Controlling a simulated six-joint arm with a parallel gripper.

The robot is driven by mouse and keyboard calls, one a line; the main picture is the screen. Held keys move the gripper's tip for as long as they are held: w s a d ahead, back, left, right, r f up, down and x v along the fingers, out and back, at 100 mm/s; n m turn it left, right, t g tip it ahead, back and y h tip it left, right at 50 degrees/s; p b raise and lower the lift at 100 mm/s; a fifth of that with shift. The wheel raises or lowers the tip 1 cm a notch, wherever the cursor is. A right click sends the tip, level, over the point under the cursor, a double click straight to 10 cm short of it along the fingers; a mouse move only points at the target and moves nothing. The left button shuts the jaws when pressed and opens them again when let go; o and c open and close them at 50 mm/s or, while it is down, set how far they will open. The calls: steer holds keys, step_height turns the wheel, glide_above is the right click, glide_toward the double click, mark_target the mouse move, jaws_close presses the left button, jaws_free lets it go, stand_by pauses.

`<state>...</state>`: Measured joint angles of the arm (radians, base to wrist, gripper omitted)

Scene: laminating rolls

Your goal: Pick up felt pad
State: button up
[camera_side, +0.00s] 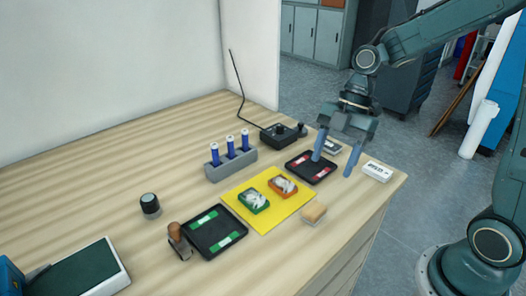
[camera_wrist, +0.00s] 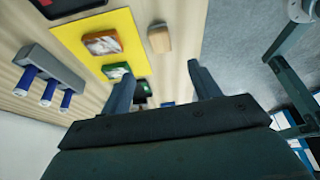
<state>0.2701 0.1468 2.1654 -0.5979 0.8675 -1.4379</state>
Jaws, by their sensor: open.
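A small tan block (camera_side: 314,212), which looks like the felt pad, lies on the wooden table just off the front right edge of a yellow mat. It also shows in the wrist view as a tan block (camera_wrist: 159,39), beyond and roughly between my fingertips. My gripper (camera_side: 333,166) is open and empty, pointing down beside the black tray with red strips, behind and right of the block. Its two fingers also show apart in the wrist view (camera_wrist: 160,70). Nothing hides the block in the side view.
The yellow mat (camera_side: 243,188) holds an orange box (camera_side: 283,186) and a green box (camera_side: 254,201). A grey rack (camera_side: 231,165) holds blue rolls. Black trays with red (camera_side: 311,167) and green (camera_side: 214,232) strips flank the mat. A white box (camera_side: 378,171) lies near the table's right edge.

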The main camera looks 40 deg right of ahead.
glide_above(315, 208)
steer(key=d, duration=0.3)
steer(key=shift+w+a+f, duration=0.1)
steer(key=shift+f, duration=1.35)
steer(key=shift+w+a+f, duration=0.1)
steer(key=shift+f, duration=1.3)
steer(key=shift+x, duration=2.6)
steer(key=shift+s, duration=0.1)
steer(key=c, duration=1.1)
